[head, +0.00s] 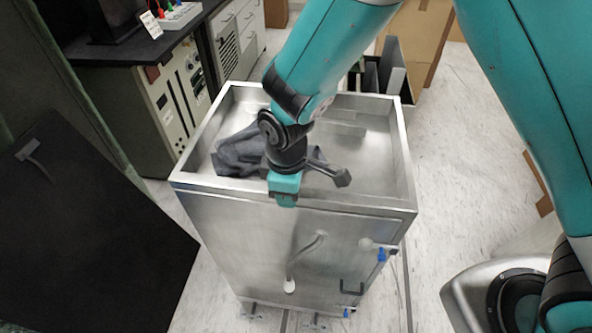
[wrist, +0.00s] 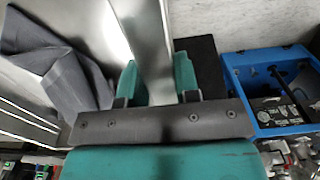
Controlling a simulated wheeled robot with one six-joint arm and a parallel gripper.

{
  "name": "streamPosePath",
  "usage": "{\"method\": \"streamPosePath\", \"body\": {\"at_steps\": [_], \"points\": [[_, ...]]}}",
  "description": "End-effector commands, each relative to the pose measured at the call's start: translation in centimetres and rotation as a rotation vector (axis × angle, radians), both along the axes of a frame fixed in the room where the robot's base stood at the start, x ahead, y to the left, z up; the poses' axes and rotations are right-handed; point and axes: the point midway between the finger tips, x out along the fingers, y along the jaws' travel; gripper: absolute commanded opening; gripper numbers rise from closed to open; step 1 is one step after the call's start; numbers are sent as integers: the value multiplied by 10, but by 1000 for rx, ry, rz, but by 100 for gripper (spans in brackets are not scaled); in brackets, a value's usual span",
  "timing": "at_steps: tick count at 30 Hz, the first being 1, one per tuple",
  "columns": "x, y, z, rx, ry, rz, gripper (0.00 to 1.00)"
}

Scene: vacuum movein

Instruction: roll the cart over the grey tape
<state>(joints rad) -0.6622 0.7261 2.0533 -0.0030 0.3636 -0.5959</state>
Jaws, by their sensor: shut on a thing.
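The cart (head: 290,225) is a tall stainless steel box on casters with a shallow open tray top. My gripper (head: 285,190) reaches down over its near rim and is shut on it. In the wrist view the metal rim (wrist: 153,45) runs between the two teal fingers of my gripper (wrist: 155,82). Thin grey lines (head: 405,285) run along the floor by the cart's right side and under its near edge. I cannot tell for sure whether they are the grey tape. The cart's body hides the floor behind it.
A dark grey cloth (head: 240,152) lies in the tray, left of my gripper. A dark panel (head: 80,235) stands close on the left. A bench with equipment (head: 172,100) is behind left, cardboard boxes (head: 415,40) behind right. A blue crate (wrist: 268,90) shows in the wrist view. Floor at right is fairly open.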

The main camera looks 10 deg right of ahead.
Motion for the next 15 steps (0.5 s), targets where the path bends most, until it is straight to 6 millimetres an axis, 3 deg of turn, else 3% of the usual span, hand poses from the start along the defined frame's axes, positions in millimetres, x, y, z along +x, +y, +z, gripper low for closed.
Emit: {"method": "streamPosePath", "body": {"at_steps": [6, 15], "points": [[-32, 11, 1, -5, 0, 4, 0], [-48, 16, 0, -4, -3, 1, 0]]}}
